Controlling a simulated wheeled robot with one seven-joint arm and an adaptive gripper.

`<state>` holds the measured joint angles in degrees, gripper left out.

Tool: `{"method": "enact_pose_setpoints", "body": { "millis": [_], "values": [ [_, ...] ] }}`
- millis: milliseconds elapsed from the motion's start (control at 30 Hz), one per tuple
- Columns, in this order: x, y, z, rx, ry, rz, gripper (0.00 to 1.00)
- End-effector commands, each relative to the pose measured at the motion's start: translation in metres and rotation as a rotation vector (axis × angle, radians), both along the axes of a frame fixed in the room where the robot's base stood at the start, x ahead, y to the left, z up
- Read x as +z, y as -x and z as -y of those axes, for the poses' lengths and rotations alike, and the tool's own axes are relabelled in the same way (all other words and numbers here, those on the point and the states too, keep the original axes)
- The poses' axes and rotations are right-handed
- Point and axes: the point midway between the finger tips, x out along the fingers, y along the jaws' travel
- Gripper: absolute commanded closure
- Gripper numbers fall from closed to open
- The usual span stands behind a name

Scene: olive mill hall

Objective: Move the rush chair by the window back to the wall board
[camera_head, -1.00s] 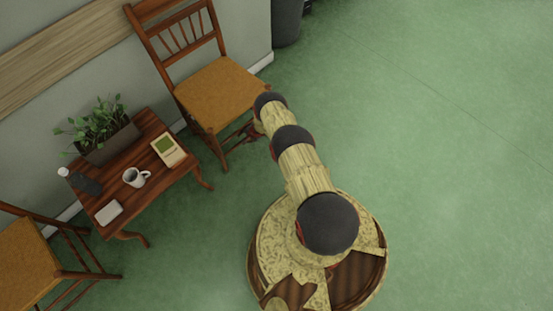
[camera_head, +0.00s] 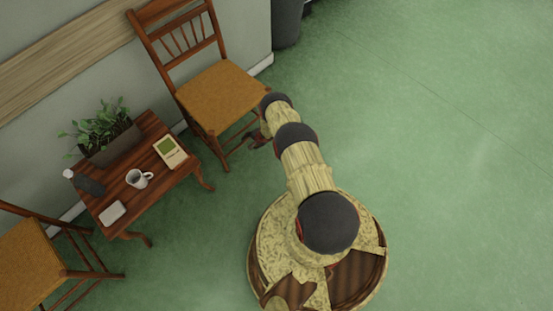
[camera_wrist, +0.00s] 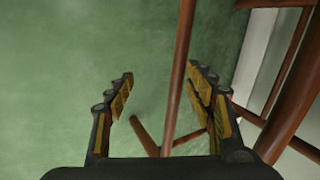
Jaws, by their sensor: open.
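A wooden chair with a spindled back and an ochre woven seat (camera_head: 222,97) stands upright in the head view, its back to the wall near a pale wooden wall board (camera_head: 65,60). A second such chair (camera_head: 25,265) is cut off at the left edge. No window shows, so I cannot tell which chair is by it. My gripper (camera_head: 256,140) is low beside the first chair's front legs, partly hidden by my arm. In the wrist view my gripper (camera_wrist: 160,73) is open. A chair leg (camera_wrist: 179,80) crosses between its fingers, closer to the right one; contact is unclear.
A small wooden table (camera_head: 150,193) stands between the chairs. It holds a plant in a box (camera_head: 112,147), a mug (camera_head: 138,179), a dark bottle (camera_head: 88,183), a book-like item (camera_head: 170,152) and a white item (camera_head: 112,213). A dark bin (camera_head: 286,22) stands behind. Green floor is clear at right.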

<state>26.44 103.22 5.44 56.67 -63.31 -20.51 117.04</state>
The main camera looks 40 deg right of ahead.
Motion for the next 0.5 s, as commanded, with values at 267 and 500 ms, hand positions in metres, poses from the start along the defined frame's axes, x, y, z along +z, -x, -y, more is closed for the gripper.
{"method": "enact_pose_setpoints", "body": {
  "millis": [267,500],
  "values": [
    [0.006,0.027,0.005,-0.002,-0.001,-0.004,0.47],
    [0.012,0.047,0.01,-0.001,0.0,-0.004,0.47]
  ]
}}
